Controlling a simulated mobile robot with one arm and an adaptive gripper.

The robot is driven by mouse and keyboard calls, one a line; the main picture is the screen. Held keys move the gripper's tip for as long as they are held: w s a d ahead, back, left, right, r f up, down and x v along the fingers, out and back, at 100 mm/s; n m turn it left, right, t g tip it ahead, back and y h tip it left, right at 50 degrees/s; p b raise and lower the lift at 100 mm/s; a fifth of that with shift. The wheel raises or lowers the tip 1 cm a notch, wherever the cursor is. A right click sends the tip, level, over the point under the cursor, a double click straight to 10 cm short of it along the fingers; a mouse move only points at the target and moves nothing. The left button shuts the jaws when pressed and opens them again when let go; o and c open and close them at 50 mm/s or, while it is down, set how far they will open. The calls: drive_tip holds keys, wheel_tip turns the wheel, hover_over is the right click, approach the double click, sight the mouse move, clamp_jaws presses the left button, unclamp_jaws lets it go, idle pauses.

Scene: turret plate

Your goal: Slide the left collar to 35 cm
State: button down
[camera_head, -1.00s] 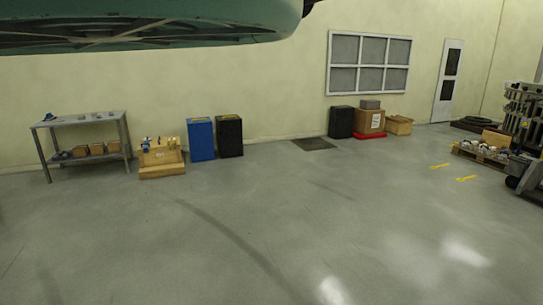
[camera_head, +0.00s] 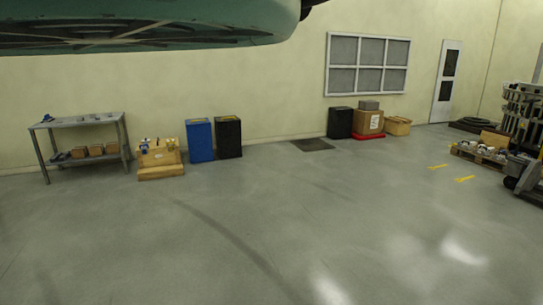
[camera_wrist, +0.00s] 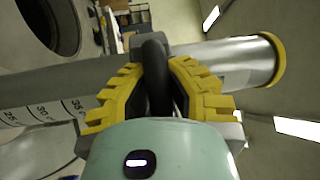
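In the wrist view a grey bar (camera_wrist: 55,88) runs across, with a white scale strip (camera_wrist: 40,111) reading 25, 30 and 35 at the left. A black collar piece (camera_wrist: 154,62) stands on the bar, to the right of the 35 label. My gripper (camera_wrist: 157,68) has yellow toothed fingers on both sides of this black piece, and they appear to be closed on it. The fingers and the palm hide the scale near the collar. The bar and gripper are not in the head view.
The bar ends at the right in a yellow cap (camera_wrist: 269,60). In the head view, a grey bench (camera_head: 78,121), a blue bin (camera_head: 200,140) and a black bin (camera_head: 228,137) stand along the wall. The middle of the floor (camera_head: 270,215) is clear.

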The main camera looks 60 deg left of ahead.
idle(0.4)
wheel_tip(320, 180, down, 15)
drive_tip(key=b, duration=1.4)
drive_tip(key=c, duration=0.9)
unclamp_jaws()
drive_tip(key=shift+v, duration=3.8)
drive_tip(key=shift+w, duration=0.1)
